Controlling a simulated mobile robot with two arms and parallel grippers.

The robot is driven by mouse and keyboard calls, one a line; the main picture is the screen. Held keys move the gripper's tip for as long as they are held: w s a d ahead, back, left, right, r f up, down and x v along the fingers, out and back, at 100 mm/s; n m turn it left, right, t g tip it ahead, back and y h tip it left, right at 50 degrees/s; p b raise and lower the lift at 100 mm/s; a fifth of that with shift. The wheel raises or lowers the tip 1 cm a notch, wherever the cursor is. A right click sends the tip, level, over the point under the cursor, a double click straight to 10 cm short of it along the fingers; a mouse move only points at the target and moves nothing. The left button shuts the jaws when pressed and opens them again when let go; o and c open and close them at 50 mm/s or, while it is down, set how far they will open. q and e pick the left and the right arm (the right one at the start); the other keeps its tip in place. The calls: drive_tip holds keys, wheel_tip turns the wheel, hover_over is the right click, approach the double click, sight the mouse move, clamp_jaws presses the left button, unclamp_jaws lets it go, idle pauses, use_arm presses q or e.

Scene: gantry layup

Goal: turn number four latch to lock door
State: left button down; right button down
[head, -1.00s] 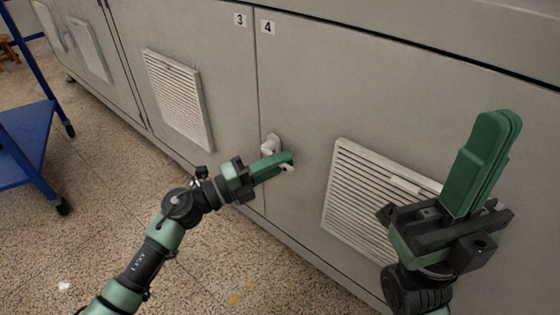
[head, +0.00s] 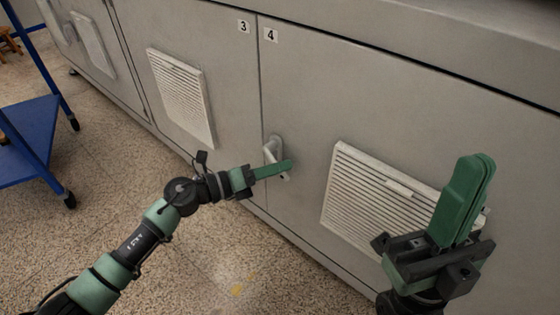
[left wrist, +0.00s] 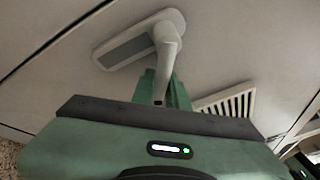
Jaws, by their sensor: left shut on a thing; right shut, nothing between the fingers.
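The number four latch (head: 272,149) is a pale handle on a base plate at the left edge of the grey door marked 4 (head: 320,100). In the left wrist view the latch handle (left wrist: 167,50) runs from its plate down to my left gripper (left wrist: 160,88). In the head view my left gripper (head: 288,166) is at the lower part of the latch and shut on its handle; the fingers partly hide it. My right gripper (head: 476,165) is shut and empty, pointing up in front of door 4, away from the latch.
Door 3 (head: 215,60) is left of door 4, with a vent (head: 182,95). Another vent (head: 350,205) is right of the latch, partly behind my right gripper. A blue cart (head: 35,130) stands at the left. The speckled floor (head: 120,190) between is clear.

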use_arm(q)
drive_tip(key=shift+w+a+f+m, duration=0.1)
drive_tip(key=shift+f+m, duration=0.1)
drive_tip(key=shift+m, duration=0.2)
drive_tip(key=c, duration=1.4)
unclamp_jaws()
drive_tip(key=p+v, duration=0.1)
drive_tip(key=v, duration=0.7)
drive_tip(key=shift+p, duration=0.4)
drive_tip(key=shift+c, duration=0.4)
